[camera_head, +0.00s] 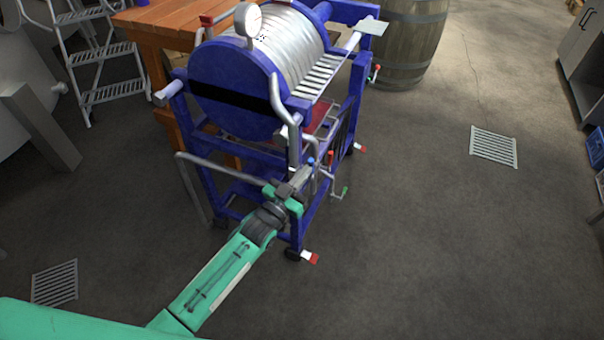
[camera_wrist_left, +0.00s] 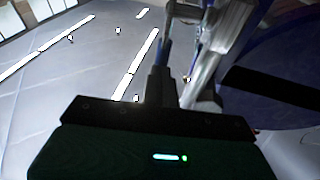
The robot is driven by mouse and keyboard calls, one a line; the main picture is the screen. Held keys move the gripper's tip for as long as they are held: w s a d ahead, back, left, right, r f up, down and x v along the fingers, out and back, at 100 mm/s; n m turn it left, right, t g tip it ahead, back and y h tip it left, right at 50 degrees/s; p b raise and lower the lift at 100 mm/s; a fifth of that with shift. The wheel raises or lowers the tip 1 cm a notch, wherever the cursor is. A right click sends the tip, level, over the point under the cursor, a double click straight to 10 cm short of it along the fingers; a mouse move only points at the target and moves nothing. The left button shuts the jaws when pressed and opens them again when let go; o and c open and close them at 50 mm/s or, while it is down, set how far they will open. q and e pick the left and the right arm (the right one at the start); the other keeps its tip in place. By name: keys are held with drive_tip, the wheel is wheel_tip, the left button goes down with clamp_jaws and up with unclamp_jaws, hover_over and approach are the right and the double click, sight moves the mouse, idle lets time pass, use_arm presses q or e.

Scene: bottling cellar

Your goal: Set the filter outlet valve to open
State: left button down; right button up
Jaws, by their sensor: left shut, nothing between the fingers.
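The plate filter (camera_head: 235,100) is a blue machine with a pale ribbed drum on a wheeled frame. A grey pipe runs down its front side, with a blue-tipped handle (camera_head: 310,161) low on it. A red-tipped handle (camera_head: 331,155) and a green-tipped handle (camera_head: 345,190) are close by. I cannot tell which is the outlet valve or how it is set. My left gripper (camera_head: 303,175) is shut and empty, just below the blue tip; whether they touch is unclear. In the left wrist view, the shut fingers (camera_wrist_left: 160,88) point up beside a grey pipe (camera_wrist_left: 207,72). My right gripper is not in view.
A wooden table (camera_head: 160,25) and a grey step ladder (camera_head: 100,60) stand behind the filter at left. A barrel (camera_head: 405,45) stands behind it. Red-and-white handles (camera_head: 311,258) stick out low on the frame. The floor to the right is clear, with a flat drain grate (camera_head: 493,146).

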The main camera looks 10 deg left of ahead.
use_arm(q)
drive_tip(key=shift+w+d+r, duration=0.15)
drive_tip(key=shift+w+r, duration=0.25)
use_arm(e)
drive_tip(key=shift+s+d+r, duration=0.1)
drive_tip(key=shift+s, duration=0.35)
